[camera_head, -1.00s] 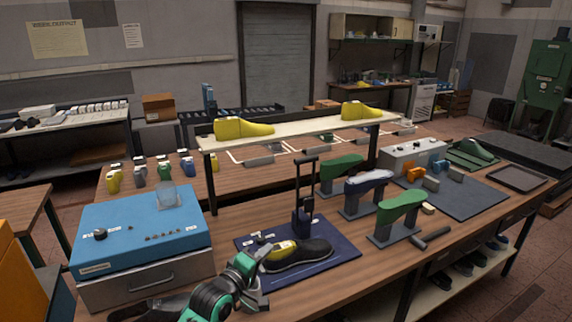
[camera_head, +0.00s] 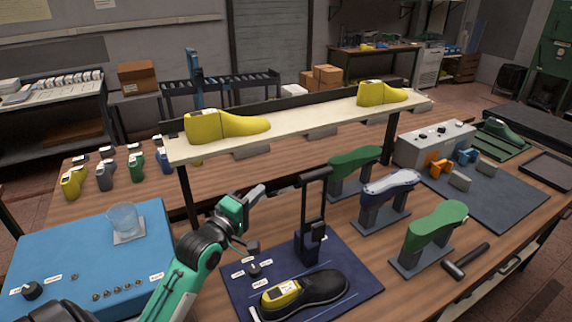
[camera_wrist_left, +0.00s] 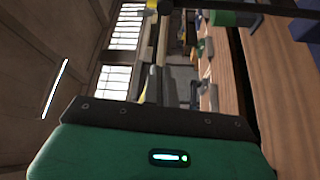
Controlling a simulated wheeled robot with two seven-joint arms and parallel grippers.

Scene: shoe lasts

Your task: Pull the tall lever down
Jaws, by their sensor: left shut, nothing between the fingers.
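The tall lever (camera_head: 304,212) is a black upright frame with a crossbar handle on top. It stands raised at the back of a dark blue mat (camera_head: 360,284). A black shoe (camera_head: 322,287) with a yellow last lies in front of it on the mat. My left gripper (camera_head: 262,188) is shut and empty, in the air left of the lever's top, near crossbar height. I cannot tell whether it touches the handle. In the left wrist view its fingers (camera_wrist_left: 160,82) point away from the camera. My right gripper is not in view.
A raised shelf (camera_head: 300,122) with two yellow lasts runs behind the lever. Green and blue-white lasts on stands (camera_head: 385,205) are to its right. A blue-topped box (camera_head: 70,255) with a glass (camera_head: 123,219) is at left. A hammer (camera_head: 466,262) lies at right.

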